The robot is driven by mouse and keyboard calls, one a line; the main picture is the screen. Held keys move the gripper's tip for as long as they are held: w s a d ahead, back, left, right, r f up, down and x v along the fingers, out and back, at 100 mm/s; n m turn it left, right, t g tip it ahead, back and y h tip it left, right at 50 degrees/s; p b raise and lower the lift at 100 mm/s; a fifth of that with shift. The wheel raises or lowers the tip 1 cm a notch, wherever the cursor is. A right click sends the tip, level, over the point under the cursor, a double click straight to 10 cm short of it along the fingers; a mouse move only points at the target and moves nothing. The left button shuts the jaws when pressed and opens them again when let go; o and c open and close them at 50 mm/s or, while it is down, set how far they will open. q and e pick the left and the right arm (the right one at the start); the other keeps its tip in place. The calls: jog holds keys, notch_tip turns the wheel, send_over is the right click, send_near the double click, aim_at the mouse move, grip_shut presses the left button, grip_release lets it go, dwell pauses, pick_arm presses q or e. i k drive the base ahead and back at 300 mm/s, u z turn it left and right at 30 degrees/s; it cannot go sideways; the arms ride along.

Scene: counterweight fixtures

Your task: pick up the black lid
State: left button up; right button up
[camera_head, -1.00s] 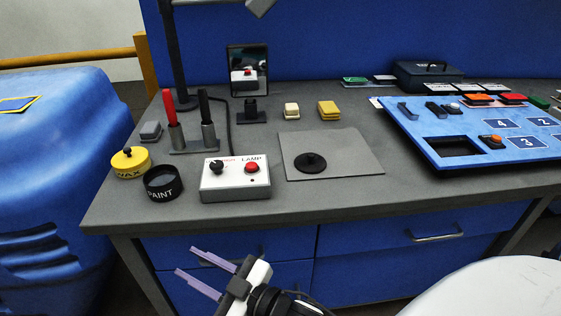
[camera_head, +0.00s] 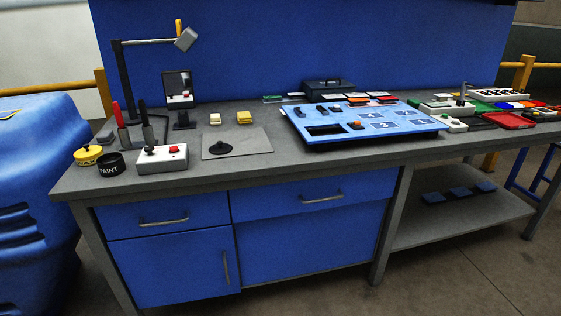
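The black lid (camera_head: 221,149) is a flat dark disc with a small knob on top. It lies on a grey mat (camera_head: 255,147) on the workbench. An open black paint tin (camera_head: 110,165) stands to the left near the bench's front edge. A yellow wax tin (camera_head: 88,155) with a lid and dark knob stands beside it. Neither of my grippers shows in this view.
A white lamp control box (camera_head: 163,159) stands just left of the mat. A blue numbered panel (camera_head: 365,122) lies to the right. Behind are a mirror (camera_head: 178,88), a white block (camera_head: 215,119) and a yellow block (camera_head: 244,118). Drawers (camera_head: 164,217) are below the benchtop.

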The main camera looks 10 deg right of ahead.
aim_at(221, 148)
jog(key=u, duration=0.75)
jog(key=i, duration=1.35)
jog(key=z, duration=0.75)
jog(key=i, duration=0.35)
jog(key=u, duration=1.75)
jog(key=k, duration=1.05)
jog(key=z, duration=1.1)
